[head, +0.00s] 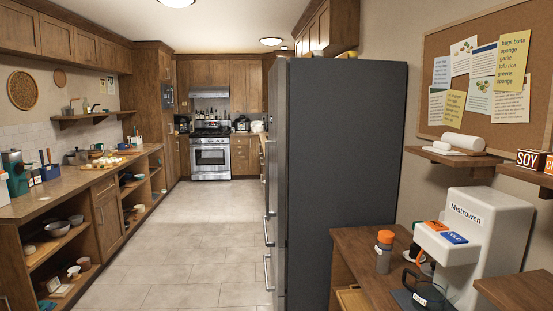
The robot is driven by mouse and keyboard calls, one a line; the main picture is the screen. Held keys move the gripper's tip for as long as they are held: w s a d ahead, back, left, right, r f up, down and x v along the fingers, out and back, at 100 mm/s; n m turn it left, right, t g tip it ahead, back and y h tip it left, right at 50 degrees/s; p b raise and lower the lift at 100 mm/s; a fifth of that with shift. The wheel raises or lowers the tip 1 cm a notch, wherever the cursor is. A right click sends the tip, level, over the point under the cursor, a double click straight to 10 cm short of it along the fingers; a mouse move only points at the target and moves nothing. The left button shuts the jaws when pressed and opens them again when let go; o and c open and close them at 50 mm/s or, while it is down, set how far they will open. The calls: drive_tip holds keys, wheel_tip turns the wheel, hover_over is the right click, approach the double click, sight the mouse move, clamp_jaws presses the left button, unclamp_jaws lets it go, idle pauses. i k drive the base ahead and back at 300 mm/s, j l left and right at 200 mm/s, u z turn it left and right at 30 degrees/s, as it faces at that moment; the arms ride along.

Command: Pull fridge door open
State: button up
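The tall dark grey fridge (345,185) stands right of the middle in the head view, with its broad side panel facing me. Its front faces left toward the aisle and is seen almost edge-on. The fridge door (279,140) is a narrow strip along the left edge and looks flush with the body. Metal bar handles stick out to the left: one handle (268,230) at mid height and a lower handle (267,272) below it. Most of the door face is hidden by the steep angle. My gripper is not in view.
The tiled floor (190,235) is clear left of the fridge. A long counter with open shelves (100,180) lines the left wall. A steel oven (210,158) stands at the far end. A wooden counter (375,250) with a white machine (485,235) stands at the right.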

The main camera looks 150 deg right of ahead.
sight(281, 148)
drive_tip(key=z, duration=5.15)
drive_tip(key=i+j, duration=0.25)
drive_tip(key=i, duration=0.3)
drive_tip(key=i+j+z, duration=0.1)
drive_tip(key=i, duration=0.45)
drive_tip(key=i+j, duration=0.35)
drive_tip(key=i, duration=0.2)
drive_tip(key=i+j+z, duration=0.1)
drive_tip(key=i+j, duration=0.2)
drive_tip(key=i, duration=0.25)
drive_tip(key=i+j, duration=0.3)
drive_tip(key=i, duration=0.25)
drive_tip(key=i+j+z, duration=0.1)
drive_tip(key=i+j, duration=0.2)
drive_tip(key=i, duration=0.25)
